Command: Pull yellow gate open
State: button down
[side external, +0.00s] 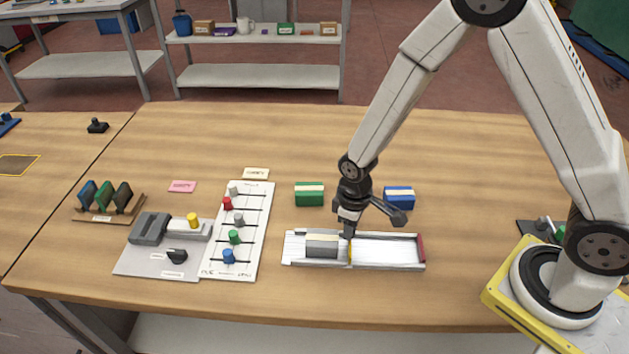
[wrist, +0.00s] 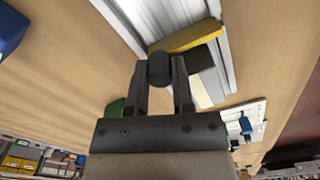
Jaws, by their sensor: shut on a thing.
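The yellow gate (side external: 350,254) stands across a white channel tray (side external: 388,263), near its middle. In the wrist view the gate (wrist: 190,38) is a yellow bar with a dark round knob (wrist: 159,66) on its end. My gripper (side external: 347,233) is above the gate in the side view. In the wrist view my gripper (wrist: 161,75) is shut on the knob, one finger on each side. A grey block (side external: 322,247) with a cream stripe lies in the channel, left of the gate. The gripper hides part of the gate in the side view.
A green block (side external: 309,195) and a blue block (side external: 399,198) stand behind the channel. A red end piece (side external: 421,248) closes its right end. A white panel with coloured knobs (side external: 238,222) and a grey fixture (side external: 150,229) lie to the left. The table in front is clear.

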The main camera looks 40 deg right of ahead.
jog(key=shift+s+a, duration=2.5)
jog(key=shift+c, duration=2.4)
grip_release()
jog(key=shift+r, duration=0.1)
notch_tip(320, 180, up, 8)
jog(key=shift+f, duration=0.2)
